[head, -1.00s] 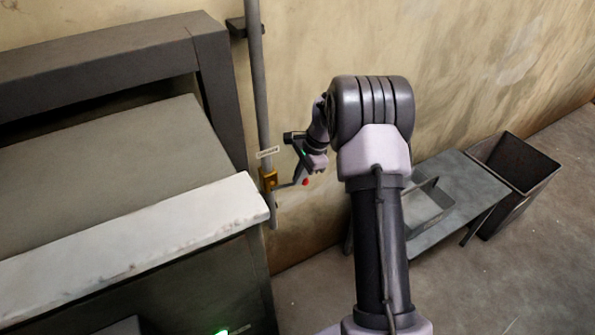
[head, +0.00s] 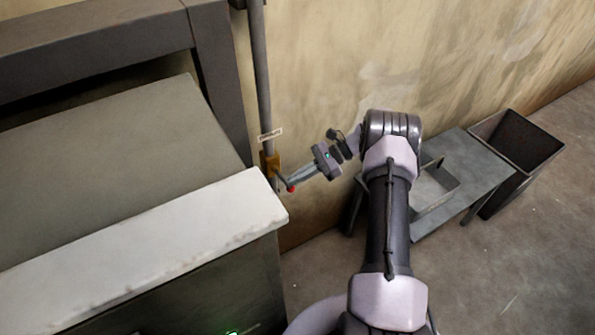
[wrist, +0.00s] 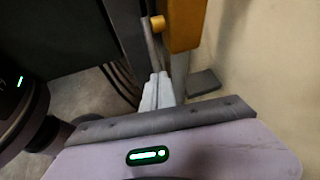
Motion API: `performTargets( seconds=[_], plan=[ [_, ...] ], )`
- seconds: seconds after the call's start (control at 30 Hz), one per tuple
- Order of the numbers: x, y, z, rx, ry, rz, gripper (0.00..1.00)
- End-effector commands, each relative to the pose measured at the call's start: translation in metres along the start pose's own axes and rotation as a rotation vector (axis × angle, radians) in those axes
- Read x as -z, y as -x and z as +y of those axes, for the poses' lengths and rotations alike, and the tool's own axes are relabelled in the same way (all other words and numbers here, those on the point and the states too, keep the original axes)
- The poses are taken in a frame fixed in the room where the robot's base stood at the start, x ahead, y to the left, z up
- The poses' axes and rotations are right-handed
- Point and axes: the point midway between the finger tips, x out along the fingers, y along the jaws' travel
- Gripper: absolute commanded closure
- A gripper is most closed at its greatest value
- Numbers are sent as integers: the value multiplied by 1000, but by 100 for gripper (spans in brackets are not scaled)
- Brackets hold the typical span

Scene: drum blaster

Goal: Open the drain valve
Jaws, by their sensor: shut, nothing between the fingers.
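Contact cannot be told. In the wrist view, the pale fingers (wrist: 159,80) point up toward the grey lever (wrist: 149,42) and yellow valve body (wrist: 184,24). The red tip is not visible there.
A small label (head: 270,135) sits on the pipe (head: 260,80) above the valve. A pale stone-like ledge (head: 150,232) lies close on the left. A low metal table (head: 465,165) and an open dark bin (head: 510,180) stand right. Floor is free at the lower right.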

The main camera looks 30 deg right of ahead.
Motion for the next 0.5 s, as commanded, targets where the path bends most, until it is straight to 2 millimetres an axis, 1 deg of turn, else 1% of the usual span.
performTargets(
  seconds=[0.1,0.5],
  plan=[
    [4,-8,4,-2,0,2,100],
    [6,-27,8,-2,-1,4,100]
  ],
)
